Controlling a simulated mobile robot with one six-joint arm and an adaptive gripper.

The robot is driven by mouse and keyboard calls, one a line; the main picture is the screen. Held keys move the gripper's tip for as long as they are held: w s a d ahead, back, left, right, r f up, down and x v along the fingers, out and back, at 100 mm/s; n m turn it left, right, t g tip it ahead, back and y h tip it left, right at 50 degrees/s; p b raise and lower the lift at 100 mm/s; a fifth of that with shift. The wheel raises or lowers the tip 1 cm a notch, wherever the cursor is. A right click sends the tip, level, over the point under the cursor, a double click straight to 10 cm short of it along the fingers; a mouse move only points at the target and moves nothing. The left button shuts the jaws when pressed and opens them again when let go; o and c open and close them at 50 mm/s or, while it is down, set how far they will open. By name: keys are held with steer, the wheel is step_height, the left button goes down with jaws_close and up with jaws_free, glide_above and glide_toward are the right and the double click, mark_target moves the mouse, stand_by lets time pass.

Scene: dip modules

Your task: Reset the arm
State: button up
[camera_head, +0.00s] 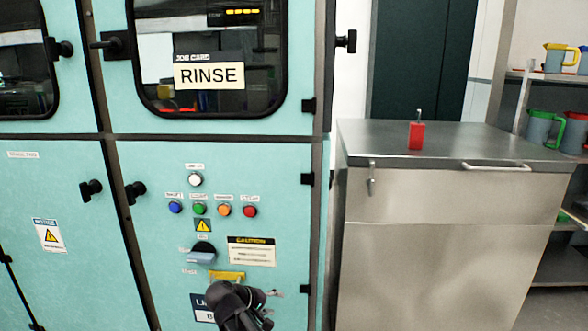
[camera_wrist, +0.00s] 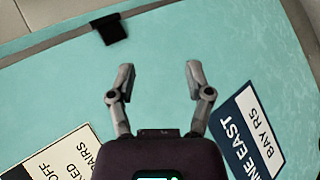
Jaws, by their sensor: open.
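My gripper (camera_head: 272,301) is low in the head view, in front of the lower door of a teal machine (camera_head: 70,270). It covers part of a dark blue label (camera_head: 200,309) there and sits just below a yellow piece (camera_head: 228,276). In the wrist view my gripper (camera_wrist: 159,76) has its two fingers spread apart with only the teal panel (camera_wrist: 230,50) behind them. Nothing is between the fingers. I cannot tell how far the fingertips are from the panel.
Above my gripper are a rotary switch (camera_head: 201,253) and several coloured buttons, including a red one (camera_head: 250,211). A black door knob (camera_head: 135,192) sticks out to the left. A steel cabinet (camera_head: 440,250) with a red object (camera_head: 416,136) on top stands right.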

steer(key=s+d+f+m+g+y, duration=0.35)
steer(key=s+d, duration=0.25)
steer(key=d, duration=0.5)
steer(key=s+d+f+m+g+y, duration=0.35)
steer(key=s+d+y, duration=0.2)
steer(key=d, duration=0.65)
step_height(320, 180, up, 36)
steer(key=p, duration=3.6)
steer(key=shift+s+a+h+p, duration=0.15)
steer(key=shift+s+h+p, duration=0.15)
steer(key=shift+p, duration=0.1)
steer(key=shift+r, duration=0.1)
